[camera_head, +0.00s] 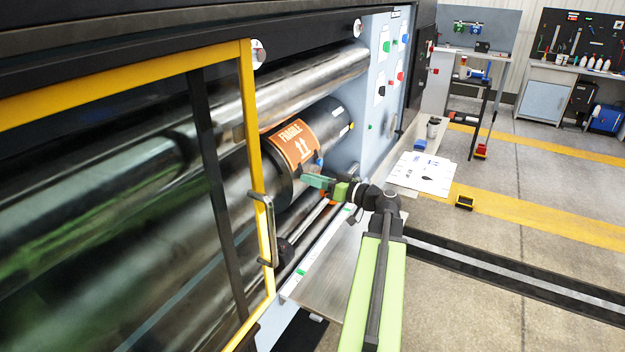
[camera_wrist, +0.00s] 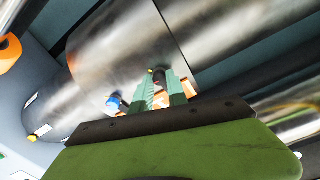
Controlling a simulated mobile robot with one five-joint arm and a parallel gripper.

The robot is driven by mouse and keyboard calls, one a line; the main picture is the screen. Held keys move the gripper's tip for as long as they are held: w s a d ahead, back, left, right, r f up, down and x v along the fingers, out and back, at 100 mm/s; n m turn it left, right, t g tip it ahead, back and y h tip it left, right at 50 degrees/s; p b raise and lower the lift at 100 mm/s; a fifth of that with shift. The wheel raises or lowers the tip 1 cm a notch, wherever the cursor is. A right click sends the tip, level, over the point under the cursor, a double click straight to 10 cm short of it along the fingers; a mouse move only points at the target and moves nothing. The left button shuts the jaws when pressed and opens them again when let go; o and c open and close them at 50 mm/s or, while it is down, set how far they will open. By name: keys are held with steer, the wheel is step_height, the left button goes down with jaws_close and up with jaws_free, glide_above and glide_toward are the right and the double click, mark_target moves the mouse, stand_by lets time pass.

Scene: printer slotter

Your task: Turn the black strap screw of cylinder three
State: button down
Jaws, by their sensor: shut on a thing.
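The large grey metal cylinder (camera_head: 331,124) lies in the open bay of the machine, with an orange FRAGILE label (camera_head: 292,143) around it. In the wrist view the cylinder (camera_wrist: 115,50) fills the upper middle, with a seam across it. My gripper (camera_head: 306,179) reaches the cylinder's front side just below the label. In the wrist view my gripper's green fingers (camera_wrist: 160,84) are shut on a small dark part, the black strap screw (camera_wrist: 159,76), at the strap seam. The fingers hide most of the screw.
A blue knob (camera_wrist: 113,101) sits close beside my fingers. A yellow-framed glass door (camera_head: 252,130) with a metal handle (camera_head: 267,225) stands left of my arm. Rails run below the cylinder. A control panel (camera_head: 388,75) is behind, and open floor lies right.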

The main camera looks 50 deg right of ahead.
steer(key=shift+r+m+g+h+p, duration=0.15)
steer(key=shift+m+h+p, duration=0.25)
steer(key=shift+m, duration=2.1)
steer(key=shift+f+m+g+h+p, duration=0.15)
steer(key=shift+m+h+p, duration=0.2)
steer(key=shift+m, duration=2.15)
steer(key=shift+r+m, duration=0.1)
steer(key=shift+m, duration=0.2)
steer(key=c, duration=1.3)
jaws_free()
steer(key=shift+s, duration=0.1)
steer(key=s+d+r+p, duration=0.1)
steer(key=s+d, duration=0.1)
steer(key=s, duration=1.5)
